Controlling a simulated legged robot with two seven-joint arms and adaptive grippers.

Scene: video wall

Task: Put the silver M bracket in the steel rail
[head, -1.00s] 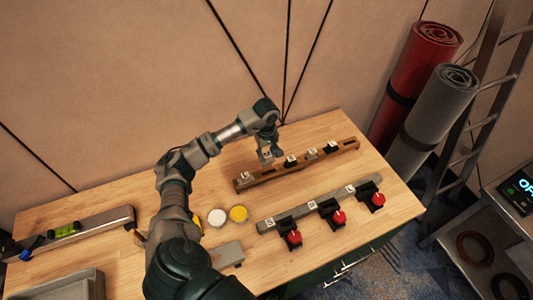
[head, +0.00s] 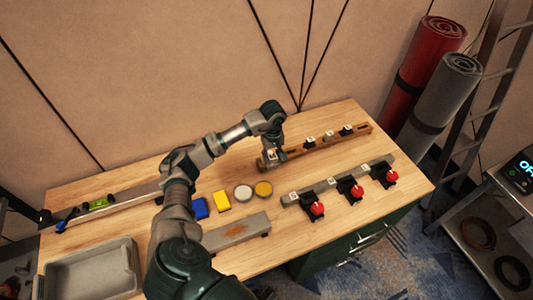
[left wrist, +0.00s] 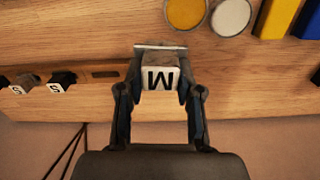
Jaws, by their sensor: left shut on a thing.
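My left gripper (head: 277,152) is at the left end of the brown wooden rail (head: 295,153). It is shut on the silver M bracket (left wrist: 160,78), whose letter M shows between the fingers in the left wrist view. I cannot tell whether the bracket is clear of the wooden rail. The grey steel rail (head: 312,188) lies in front and to the right, with several lettered spots along its top and red-knobbed black clamps (head: 317,208) along its front side. My right gripper is not in view.
Other brackets, black (head: 310,141) and silver (head: 328,136), sit along the wooden rail. A white puck (head: 243,193), yellow puck (head: 263,188), yellow block (head: 222,200) and blue block (head: 200,208) lie left of the steel rail. A grey tray (head: 136,262) is at front left.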

